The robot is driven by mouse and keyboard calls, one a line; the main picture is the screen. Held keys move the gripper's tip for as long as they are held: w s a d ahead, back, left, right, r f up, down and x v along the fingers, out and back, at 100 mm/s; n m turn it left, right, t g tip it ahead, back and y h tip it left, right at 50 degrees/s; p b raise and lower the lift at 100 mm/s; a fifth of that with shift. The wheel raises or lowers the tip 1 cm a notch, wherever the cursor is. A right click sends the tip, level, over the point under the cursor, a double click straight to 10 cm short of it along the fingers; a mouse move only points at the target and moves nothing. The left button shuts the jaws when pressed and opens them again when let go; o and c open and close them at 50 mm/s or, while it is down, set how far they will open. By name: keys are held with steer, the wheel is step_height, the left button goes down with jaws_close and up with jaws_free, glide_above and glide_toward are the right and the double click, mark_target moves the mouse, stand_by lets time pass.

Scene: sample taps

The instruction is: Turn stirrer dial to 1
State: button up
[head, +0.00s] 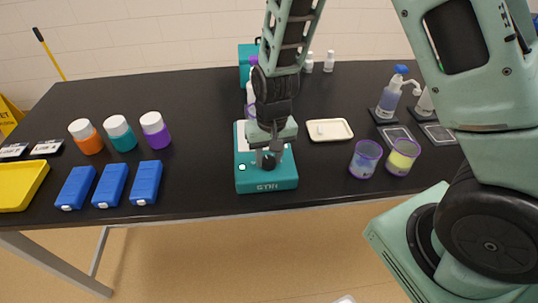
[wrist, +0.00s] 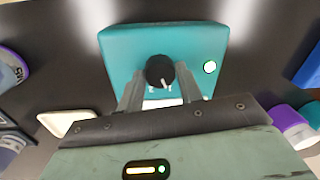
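The stirrer (head: 266,183) is a teal box with a white top plate, near the front edge of the table. Its black dial (wrist: 159,70) has a light pointer mark and shows in the wrist view on the teal front face. In the head view my gripper (head: 268,157) is over the stirrer's front and partly hides the dial.
Blue boxes (head: 110,185) and lidded jars (head: 118,132) stand to the left. A cream tray (head: 346,130) and two purple-rimmed cups (head: 366,159) are to the right. Bottles stand behind the stirrer, close to my arm.

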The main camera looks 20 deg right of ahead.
steer(key=shift+o, duration=1.4)
